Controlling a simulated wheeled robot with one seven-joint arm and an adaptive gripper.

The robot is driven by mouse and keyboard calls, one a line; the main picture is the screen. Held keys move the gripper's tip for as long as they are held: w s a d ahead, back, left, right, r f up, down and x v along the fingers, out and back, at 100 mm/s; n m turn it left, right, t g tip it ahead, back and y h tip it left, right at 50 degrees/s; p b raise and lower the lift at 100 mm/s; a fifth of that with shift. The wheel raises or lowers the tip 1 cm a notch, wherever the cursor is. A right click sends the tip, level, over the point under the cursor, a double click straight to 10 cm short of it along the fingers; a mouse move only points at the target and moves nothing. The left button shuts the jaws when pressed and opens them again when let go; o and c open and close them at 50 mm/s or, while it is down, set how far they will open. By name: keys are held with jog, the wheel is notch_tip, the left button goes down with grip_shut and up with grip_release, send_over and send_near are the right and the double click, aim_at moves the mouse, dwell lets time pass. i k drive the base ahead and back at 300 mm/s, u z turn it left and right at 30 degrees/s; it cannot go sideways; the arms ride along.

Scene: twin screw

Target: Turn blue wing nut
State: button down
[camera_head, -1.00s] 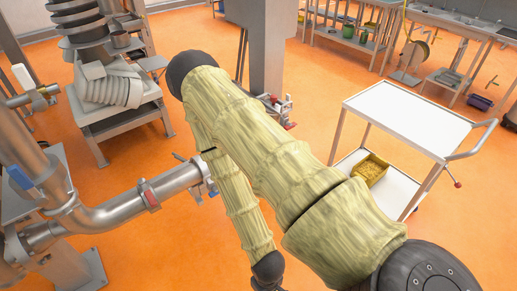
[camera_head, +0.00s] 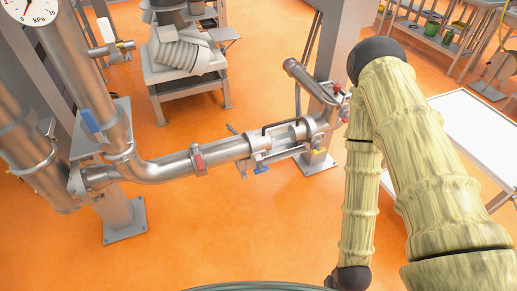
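A small blue wing nut (camera_head: 261,169) shows under the clamp fitting on the horizontal steel pipe (camera_head: 175,165), near the middle of the view. It is small, and its exact angle is hard to tell. A yellow wing nut (camera_head: 319,152) sits to its right on the same fitting. My arm, in a yellowish ribbed sleeve, fills the right side and bends down to the bottom edge. My gripper is not in view. The blue wing nut is not covered by my arm.
A red clamp (camera_head: 198,161) and a blue handle (camera_head: 91,121) sit on the pipework at left. A grey column (camera_head: 345,40) stands behind the fitting. A white cart (camera_head: 480,125) is partly behind my arm. Orange floor (camera_head: 220,235) is open in front of the pipe.

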aim_at(261, 169)
jog(key=z, duration=1.9)
jog(key=k, duration=0.85)
jog(key=u, duration=1.45)
jog(key=i, duration=0.5)
